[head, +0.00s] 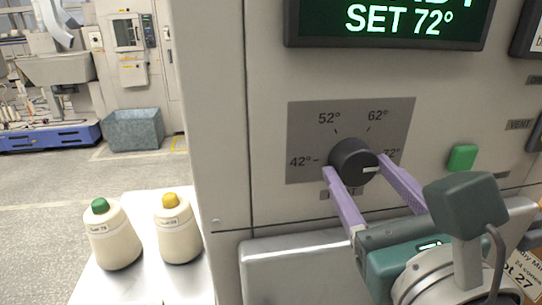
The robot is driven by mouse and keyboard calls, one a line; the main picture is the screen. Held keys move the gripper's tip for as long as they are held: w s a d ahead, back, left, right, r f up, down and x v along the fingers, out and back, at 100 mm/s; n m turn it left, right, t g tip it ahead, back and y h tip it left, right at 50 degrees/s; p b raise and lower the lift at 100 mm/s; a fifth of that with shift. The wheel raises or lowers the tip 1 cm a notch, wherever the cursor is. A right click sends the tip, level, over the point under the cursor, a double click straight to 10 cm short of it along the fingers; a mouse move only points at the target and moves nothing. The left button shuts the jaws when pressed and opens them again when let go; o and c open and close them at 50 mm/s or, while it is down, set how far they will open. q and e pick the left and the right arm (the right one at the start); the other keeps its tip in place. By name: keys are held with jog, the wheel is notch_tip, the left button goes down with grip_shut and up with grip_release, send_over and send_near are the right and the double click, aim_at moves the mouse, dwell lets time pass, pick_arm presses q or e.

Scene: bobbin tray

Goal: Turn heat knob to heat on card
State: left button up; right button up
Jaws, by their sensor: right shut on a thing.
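The black heat knob (350,155) sits on a grey dial plate (303,135) marked 42°, 52°, 62° and 72°. Its white pointer mark points right, toward the side of the 72° label, which a finger partly covers. My right gripper (357,168) has its purple fingers on either side of the knob and is shut on it. My left gripper is not in view.
A green button (462,158) and a VENT label are right of the dial. A silver panel (290,262) juts out below it. Two cream bobbins, green-topped (113,238) and yellow-topped (178,232), stand on a white surface at left. A grey bin (133,130) stands on the floor behind.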

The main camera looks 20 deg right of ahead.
jog(key=shift+c, duration=0.9)
